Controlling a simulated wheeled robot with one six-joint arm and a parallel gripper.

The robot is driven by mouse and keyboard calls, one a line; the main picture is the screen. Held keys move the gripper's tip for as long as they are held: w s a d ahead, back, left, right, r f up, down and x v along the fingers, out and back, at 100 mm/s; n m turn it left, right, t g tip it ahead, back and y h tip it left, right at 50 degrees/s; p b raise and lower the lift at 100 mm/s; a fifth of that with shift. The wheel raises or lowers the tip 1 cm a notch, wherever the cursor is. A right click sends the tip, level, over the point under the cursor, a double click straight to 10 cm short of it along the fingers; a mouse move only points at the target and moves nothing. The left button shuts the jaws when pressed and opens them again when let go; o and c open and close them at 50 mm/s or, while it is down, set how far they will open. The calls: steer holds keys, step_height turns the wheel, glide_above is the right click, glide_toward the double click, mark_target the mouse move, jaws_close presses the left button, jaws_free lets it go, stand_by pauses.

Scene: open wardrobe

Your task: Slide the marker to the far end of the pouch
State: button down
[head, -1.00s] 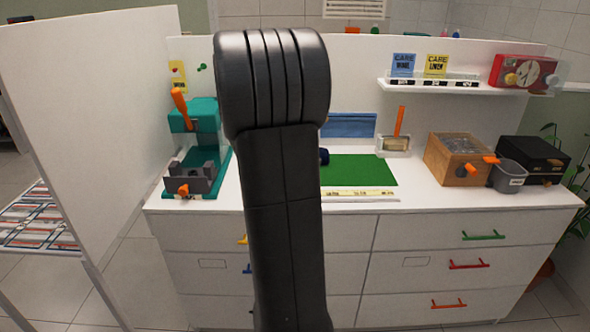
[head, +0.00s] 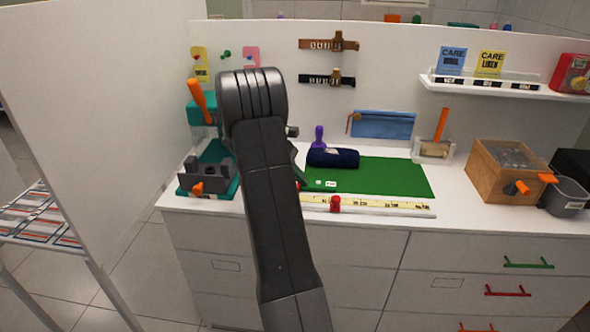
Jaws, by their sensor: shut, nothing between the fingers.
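A small red marker (head: 335,204) stands on a pale yellow ruler strip (head: 385,207) along the front of the worktop, left of the strip's middle. A dark blue rounded pouch (head: 345,158) lies at the back left of the green mat (head: 400,178), with a pale patch on top. A flat lighter blue pouch (head: 385,125) with a brown piece at its left end is at the back wall. My arm crosses the picture left of the marker and hides the strip's left end.
A teal device (head: 215,160) with orange handles stands left of my arm. A purple-handled item (head: 319,136) is behind the dark pouch. A wooden box (head: 490,180) and grey bin (head: 566,198) stand at the right. The mat's right part is clear.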

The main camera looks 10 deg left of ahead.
mark_target(336, 203)
steer(key=x, duration=0.4)
steer(key=d, duration=0.3)
steer(key=shift+s+d+f+p, duration=0.2)
steer(key=shift+s+f+p, duration=0.05)
steer(key=shift+s+p, duration=0.1)
steer(key=shift+d+f, duration=0.15)
steer(key=shift+d, duration=0.2)
steer(key=shift+d, duration=0.65)
steer(key=shift+a+p, duration=0.15)
steer(key=shift+p, duration=0.15)
